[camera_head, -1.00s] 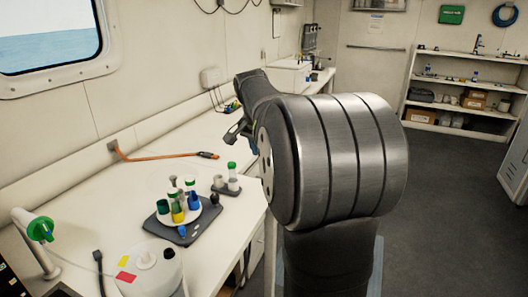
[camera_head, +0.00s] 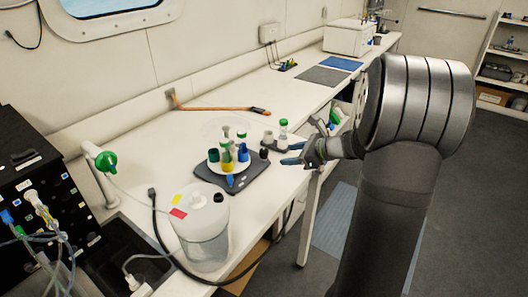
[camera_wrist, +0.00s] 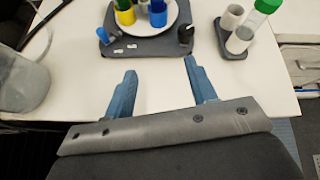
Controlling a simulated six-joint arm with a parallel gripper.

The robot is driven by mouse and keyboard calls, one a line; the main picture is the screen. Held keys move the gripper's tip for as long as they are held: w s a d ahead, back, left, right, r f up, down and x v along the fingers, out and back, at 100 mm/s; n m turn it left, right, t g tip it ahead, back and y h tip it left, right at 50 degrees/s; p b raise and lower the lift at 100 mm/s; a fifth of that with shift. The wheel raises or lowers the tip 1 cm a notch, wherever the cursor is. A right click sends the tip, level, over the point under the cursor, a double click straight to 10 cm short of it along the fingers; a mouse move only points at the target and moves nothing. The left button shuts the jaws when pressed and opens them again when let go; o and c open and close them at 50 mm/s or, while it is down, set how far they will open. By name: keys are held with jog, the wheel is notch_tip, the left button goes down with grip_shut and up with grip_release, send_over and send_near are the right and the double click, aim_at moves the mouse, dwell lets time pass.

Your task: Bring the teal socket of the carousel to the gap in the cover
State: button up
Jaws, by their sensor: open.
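The carousel is a white round plate (camera_head: 236,171) on a dark grey base (camera_head: 253,171), with coloured sockets and tubes. A dark teal socket (camera_head: 213,155) stands at its left, a yellow socket (camera_head: 227,167) at the front and a blue socket (camera_head: 243,153) at the right. A faint, clear, round shape above may be the cover; I cannot make out its gap.
A small grey rack (camera_head: 275,145) with a green-capped tube stands right of the carousel. A clear tank (camera_head: 203,235) stands in front. An orange bar (camera_head: 215,107) lies behind. The bench's front edge is below my gripper.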

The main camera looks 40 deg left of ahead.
aim_at(266, 151)
jog(key=w+a+f+m, duration=0.1)
jog(key=a+f, duration=0.1)
jog(key=a, duration=0.2)
jog(key=w+a+f+m+t+y, duration=0.1)
jog(key=w+a+f+m, duration=0.1)
jog(key=a, duration=0.3)
jog(key=w+a+f+m+t, duration=0.1)
jog(key=w+a+f, duration=0.1)
jog(key=a+f, duration=0.2)
jog(key=shift+a+y, duration=0.3)
jog(key=shift+a, duration=0.3)
jog(key=c, duration=1)
